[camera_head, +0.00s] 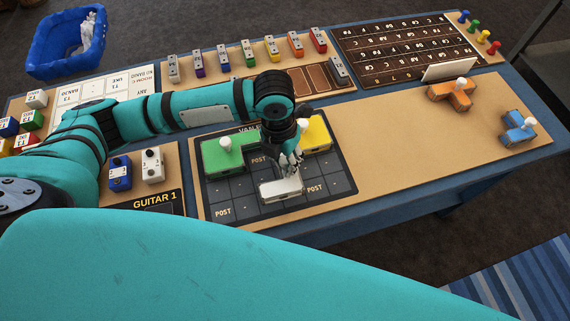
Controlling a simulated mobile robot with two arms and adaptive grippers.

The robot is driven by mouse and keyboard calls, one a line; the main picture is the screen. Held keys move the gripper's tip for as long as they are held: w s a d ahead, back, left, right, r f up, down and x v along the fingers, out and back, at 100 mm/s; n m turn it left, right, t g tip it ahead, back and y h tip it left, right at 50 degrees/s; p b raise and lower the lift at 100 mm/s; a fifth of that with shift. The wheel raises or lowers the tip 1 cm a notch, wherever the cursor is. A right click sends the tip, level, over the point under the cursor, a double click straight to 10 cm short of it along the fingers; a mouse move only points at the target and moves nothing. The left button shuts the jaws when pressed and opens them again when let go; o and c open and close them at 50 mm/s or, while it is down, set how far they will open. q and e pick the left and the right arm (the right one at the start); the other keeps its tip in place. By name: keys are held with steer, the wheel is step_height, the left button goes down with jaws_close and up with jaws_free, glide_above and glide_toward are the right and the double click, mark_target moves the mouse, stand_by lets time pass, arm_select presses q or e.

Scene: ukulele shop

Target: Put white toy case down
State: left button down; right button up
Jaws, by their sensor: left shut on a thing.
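The white toy case (281,189) is at the lower middle of the dark grid board (240,209), below the "POST" cell. My left gripper (290,166) comes down over it from above and is shut on it. I cannot tell whether the case touches the board or hangs just above it. A green toy case (218,157) with a white knob lies on the board to the left. A yellow toy case (318,134) lies at its upper right, partly behind my left wrist. My right gripper does not show.
An orange case (452,95) and a blue case (519,128) lie on the right of the table, with bare tabletop (400,150) between them and the board. Blue and white pedals (152,165) stand left of the board. Coloured blocks (254,50) line the back. A blue bin (62,50) stands at the far left.

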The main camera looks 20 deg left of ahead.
mark_target(285, 168)
arm_select(q)
steer(key=shift+f+p, duration=0.35)
steer(key=shift+f, duration=1.25)
steer(key=shift+f, duration=0.15)
steer(key=c, duration=1.1)
jaws_free()
steer(key=shift+s, duration=0.1)
steer(key=r, duration=0.3)
steer(key=r+b, duration=0.1)
steer(key=r, duration=0.3)
steer(key=a+r, duration=0.1)
steer(key=r, duration=0.3)
steer(key=shift+w+r, duration=0.15)
steer(key=shift+w, duration=0.05)
steer(key=shift+r, duration=0.5)
